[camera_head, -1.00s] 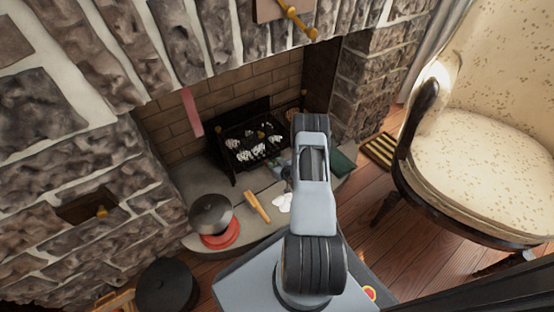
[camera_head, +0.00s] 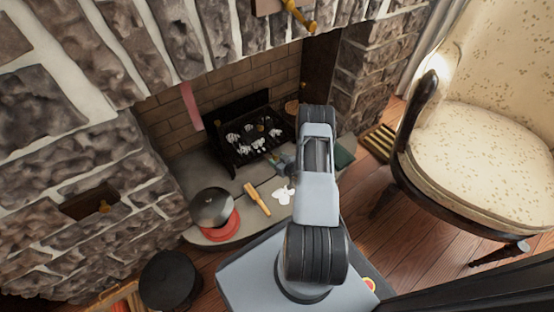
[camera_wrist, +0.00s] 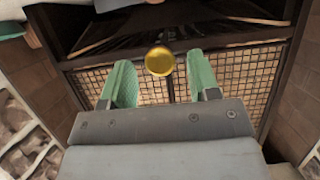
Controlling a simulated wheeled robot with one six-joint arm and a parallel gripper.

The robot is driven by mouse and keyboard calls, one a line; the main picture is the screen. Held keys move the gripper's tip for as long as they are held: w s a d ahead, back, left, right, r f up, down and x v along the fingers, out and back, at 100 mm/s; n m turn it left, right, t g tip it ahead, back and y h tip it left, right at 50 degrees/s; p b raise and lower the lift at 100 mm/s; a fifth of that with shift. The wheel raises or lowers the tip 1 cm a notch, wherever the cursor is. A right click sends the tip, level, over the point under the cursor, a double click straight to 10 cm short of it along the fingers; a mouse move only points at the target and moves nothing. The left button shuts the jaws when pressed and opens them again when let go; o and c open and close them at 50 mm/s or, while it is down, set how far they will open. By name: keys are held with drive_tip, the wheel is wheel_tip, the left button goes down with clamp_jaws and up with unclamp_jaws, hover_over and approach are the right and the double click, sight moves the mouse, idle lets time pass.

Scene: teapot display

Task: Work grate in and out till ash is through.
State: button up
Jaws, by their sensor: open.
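The dark fire grate (camera_head: 243,160) stands in the brick fireplace, with white-grey ash lumps (camera_head: 248,140) and a small brass knob in it. In the wrist view, a round brass knob (camera_wrist: 160,61) sits in front of a wire-mesh panel (camera_wrist: 240,72) in a dark frame. My gripper (camera_wrist: 162,80) is open, with its two green fingers apart. The knob appears between and slightly beyond the fingertips, and neither finger visibly touches it. In the head view my arm hides most of the gripper and the grate's right side.
On the stone hearth are a dark round lid or pot (camera_head: 211,207) on a red ring (camera_head: 222,230), a wooden-handled tool (camera_head: 257,199) and a white crumpled piece (camera_head: 285,195). A black round container (camera_head: 168,281) stands at lower left. A cream armchair (camera_head: 480,130) stands right.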

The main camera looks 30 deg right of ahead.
drive_tip(key=p+v, duration=0.4)
drive_tip(key=v, duration=0.8)
drive_tip(key=shift+s, duration=0.3)
drive_tip(key=shift+r, duration=0.1)
